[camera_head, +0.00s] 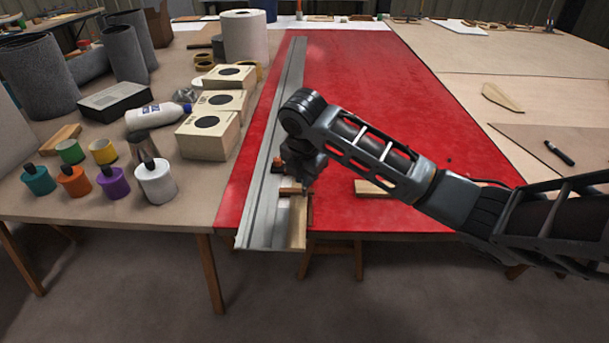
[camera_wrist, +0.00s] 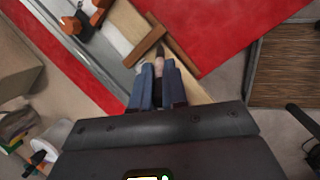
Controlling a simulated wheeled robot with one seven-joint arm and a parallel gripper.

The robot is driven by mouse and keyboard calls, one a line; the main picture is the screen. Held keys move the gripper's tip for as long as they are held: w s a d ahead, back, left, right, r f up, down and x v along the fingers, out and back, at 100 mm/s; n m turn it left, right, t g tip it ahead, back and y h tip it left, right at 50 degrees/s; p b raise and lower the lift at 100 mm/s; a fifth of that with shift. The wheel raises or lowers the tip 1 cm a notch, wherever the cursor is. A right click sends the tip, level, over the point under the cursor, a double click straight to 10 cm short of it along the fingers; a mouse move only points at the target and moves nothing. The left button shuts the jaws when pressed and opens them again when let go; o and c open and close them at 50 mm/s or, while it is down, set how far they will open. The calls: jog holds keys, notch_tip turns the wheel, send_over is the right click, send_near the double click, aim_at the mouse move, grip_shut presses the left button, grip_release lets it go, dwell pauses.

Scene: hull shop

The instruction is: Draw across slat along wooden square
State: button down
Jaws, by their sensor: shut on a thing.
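The pale wooden slat (camera_head: 298,232) lies along the grey metal rail (camera_head: 257,215) at the front edge of the red table. It also shows in the wrist view (camera_wrist: 190,90). The brown wooden square (camera_wrist: 148,44) lies across the slat, with one arm crossing it and another running along its side. My gripper (camera_wrist: 158,74) is above the slat, close to the square. It is shut on a slim marking tool (camera_wrist: 158,64), whose dark tip points towards the square. I cannot tell whether the tip touches the slat. In the head view my arm partly hides the square.
Orange-and-black clamp-like parts (camera_wrist: 72,25) stand on the rail beside the slat. Another wood piece (camera_head: 372,188) lies to the right on the red table (camera_head: 350,75). Paint pots, a bottle (camera_head: 155,116) and speaker-like boxes (camera_head: 209,131) crowd the left table.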

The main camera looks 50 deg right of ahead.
jog(key=shift+w+a+p, duration=0.2)
jog(key=shift+w+p, duration=0.05)
jog(key=shift+p, duration=0.05)
jog(key=shift+w+a, duration=0.15)
jog(key=shift+w, duration=0.05)
jog(key=shift+w+a+p, duration=0.35)
jog(key=shift+w+p, duration=0.05)
jog(key=shift+p, duration=0.25)
jog(key=shift+w+a+p, duration=0.35)
jog(key=shift+w+p, duration=0.15)
jog(key=shift+p, duration=0.1)
dwell(0.4)
notch_tip(320, 180, up, 13)
jog(key=p, duration=0.5)
jog(key=shift+p, duration=0.3)
dwell(0.6)
jog(key=shift+f, duration=0.1)
dwell(0.4)
